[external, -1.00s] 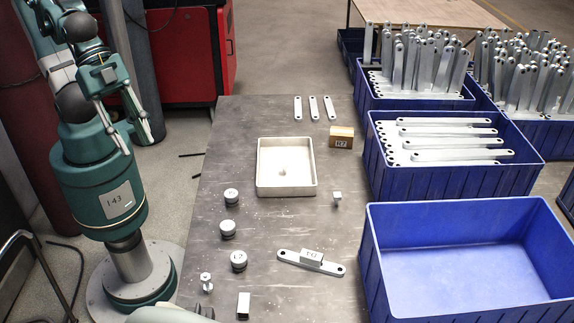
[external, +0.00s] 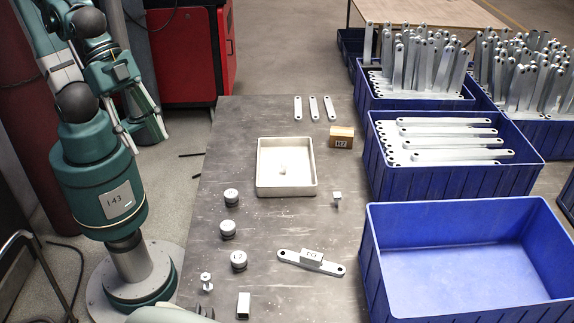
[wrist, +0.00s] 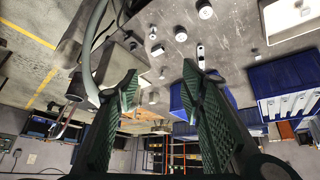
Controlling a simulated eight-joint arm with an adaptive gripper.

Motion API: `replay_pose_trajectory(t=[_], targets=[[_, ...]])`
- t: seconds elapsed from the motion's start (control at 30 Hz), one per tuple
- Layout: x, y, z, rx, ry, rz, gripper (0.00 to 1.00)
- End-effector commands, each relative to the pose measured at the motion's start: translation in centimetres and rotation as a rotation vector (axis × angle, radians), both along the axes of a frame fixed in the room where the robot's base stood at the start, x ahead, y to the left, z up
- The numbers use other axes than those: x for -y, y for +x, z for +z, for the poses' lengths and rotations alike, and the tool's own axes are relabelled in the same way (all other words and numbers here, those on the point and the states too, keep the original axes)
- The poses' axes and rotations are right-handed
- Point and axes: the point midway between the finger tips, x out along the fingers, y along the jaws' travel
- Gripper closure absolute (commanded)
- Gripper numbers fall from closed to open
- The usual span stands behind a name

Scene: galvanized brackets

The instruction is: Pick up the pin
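A small silvery pin-like piece with a wider head (external: 206,282) stands at the near left of the table, and I take it as the pin. Another small light piece (external: 283,169) is in the middle of the pale square tray (external: 262,190), too small to make out. A small metal piece with a square top (external: 336,196) stands to the tray's right. My gripper (external: 147,143) is left of the table, apart from all of these. In the wrist view my gripper (wrist: 161,76) is open, with nothing between its fingers.
Several round knobbed cylinders (external: 228,229) stand along the table's left side. A bracket with a labelled block (external: 312,256) lies near the front. A wooden block (external: 341,138) and flat links (external: 313,108) are farther back. Blue bins (external: 455,205) line the right; the nearest is empty.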

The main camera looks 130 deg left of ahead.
Motion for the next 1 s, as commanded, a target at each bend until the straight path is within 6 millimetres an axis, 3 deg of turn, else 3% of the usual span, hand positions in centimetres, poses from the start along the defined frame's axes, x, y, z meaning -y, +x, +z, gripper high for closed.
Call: replay_pose_trajectory(t=[0.47, 1.0], targets=[[-4.8, 6.0, 0.9, -0.081, -0.078, 0.210, 0.60], [-11.4, 12.4, -0.3, -0.166, -0.162, 0.451, 0.60]])
